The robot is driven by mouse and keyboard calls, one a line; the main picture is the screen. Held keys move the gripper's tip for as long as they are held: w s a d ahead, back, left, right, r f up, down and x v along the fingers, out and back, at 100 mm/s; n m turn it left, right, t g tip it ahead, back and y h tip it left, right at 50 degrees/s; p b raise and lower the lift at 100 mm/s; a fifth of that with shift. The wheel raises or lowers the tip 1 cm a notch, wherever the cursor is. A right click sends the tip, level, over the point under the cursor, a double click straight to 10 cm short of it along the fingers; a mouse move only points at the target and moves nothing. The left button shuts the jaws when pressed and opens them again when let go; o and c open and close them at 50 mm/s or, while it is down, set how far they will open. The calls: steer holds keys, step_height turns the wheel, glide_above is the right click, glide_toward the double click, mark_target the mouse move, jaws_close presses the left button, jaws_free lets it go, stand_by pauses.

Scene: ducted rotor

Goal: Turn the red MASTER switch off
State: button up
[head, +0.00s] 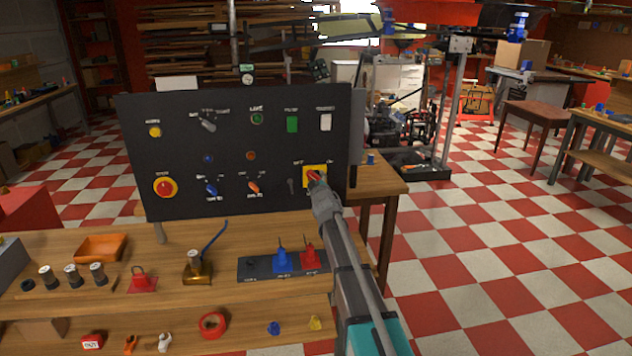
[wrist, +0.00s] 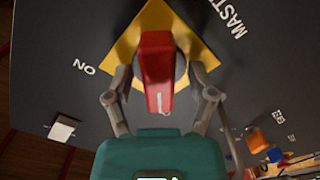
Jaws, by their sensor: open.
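The red MASTER switch (wrist: 157,62) is a red handle on a yellow diamond-looking plate (wrist: 190,33) in the wrist view. The handle stands lengthwise in that picture, with a white mark at its lower end. An ON label shows to its left and part of MASTER at upper right; I see no OFF label there. In the head view the switch (head: 313,176) is at the lower right of the black panel (head: 230,140), partly hidden by my gripper (head: 321,194). My gripper's open fingers (wrist: 160,78) stand on either side of the handle; I cannot tell whether they touch it.
Left of the switch, the panel carries a blue knob (head: 211,189), an orange knob (head: 253,187) and a red round button (head: 165,187). The wooden bench (head: 190,315) below holds an orange tray (head: 100,248) and several small parts. Checkered floor (head: 500,260) is clear at right.

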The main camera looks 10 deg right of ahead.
steer(key=shift+s, duration=0.15)
steer(key=s, duration=1.1)
steer(key=shift+s, duration=0.4)
steer(key=s+d+f+m+g+h+p, duration=0.2)
steer(key=s+d+f+m+g+h, duration=0.1)
steer(key=s+f+m+g, duration=0.35)
steer(key=s+a+f+m+g+y+p, duration=0.1)
steer(key=s+f+g, duration=0.1)
steer(key=s, duration=0.7)
steer(key=s+a+f+g+y+p, duration=0.1)
steer(key=s+f+g, duration=0.1)
steer(key=s+g, duration=0.3)
steer(key=s+a+f+m+g+y+p, duration=0.1)
steer(key=s+f+g, duration=0.2)
steer(key=s, duration=1)
steer(key=shift+m+g, duration=0.35)
steer(key=shift+g, duration=0.4)
steer(key=shift+w, duration=0.1)
steer(key=shift+c, duration=1)
